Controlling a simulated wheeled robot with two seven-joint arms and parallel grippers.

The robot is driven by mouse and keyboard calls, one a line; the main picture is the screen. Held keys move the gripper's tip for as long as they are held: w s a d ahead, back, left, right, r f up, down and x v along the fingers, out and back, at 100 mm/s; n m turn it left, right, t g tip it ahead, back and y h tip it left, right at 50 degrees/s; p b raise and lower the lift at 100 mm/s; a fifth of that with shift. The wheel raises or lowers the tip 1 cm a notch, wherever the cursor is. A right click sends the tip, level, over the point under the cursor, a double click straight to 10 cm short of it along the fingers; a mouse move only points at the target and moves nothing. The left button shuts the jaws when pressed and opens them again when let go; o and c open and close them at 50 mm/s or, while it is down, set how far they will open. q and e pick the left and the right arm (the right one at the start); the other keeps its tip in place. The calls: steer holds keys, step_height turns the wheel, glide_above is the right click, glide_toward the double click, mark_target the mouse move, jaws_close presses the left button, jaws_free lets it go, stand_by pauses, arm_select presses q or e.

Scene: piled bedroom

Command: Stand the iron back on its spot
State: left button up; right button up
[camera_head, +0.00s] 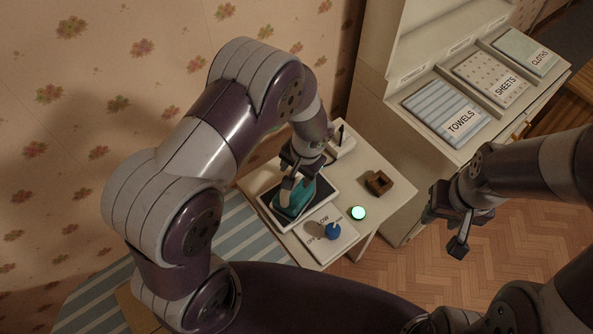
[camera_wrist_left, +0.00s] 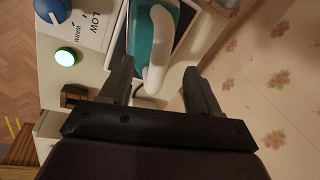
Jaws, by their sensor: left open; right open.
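The teal iron (camera_head: 293,200) with a white handle is on a dark pad with a pale rim (camera_head: 267,213) on the small white table. The left wrist view shows its teal body (camera_wrist_left: 143,35) and white handle (camera_wrist_left: 158,50). My left gripper (camera_head: 298,172) is open over the iron, and its fingers (camera_wrist_left: 160,85) appear on either side of the handle's near end, with gaps visible. The gripper partly hides the iron in the head view. My right gripper (camera_head: 447,228) is open and empty, off to the right of the table.
A panel with heat words (camera_head: 315,248) and a blue knob (camera_head: 333,231) lies in front of the pad. A lit green button (camera_head: 358,213) and a brown block (camera_head: 378,183) are to its right. A shelf holds towels (camera_head: 445,110) and sheets (camera_head: 492,78). A striped surface (camera_head: 240,240) is left.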

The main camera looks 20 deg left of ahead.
stand_by(0.8)
arm_select(q)
steer(key=shift+r+p, duration=0.5)
steer(key=shift+r, duration=0.1)
steer(key=shift+f, duration=0.1)
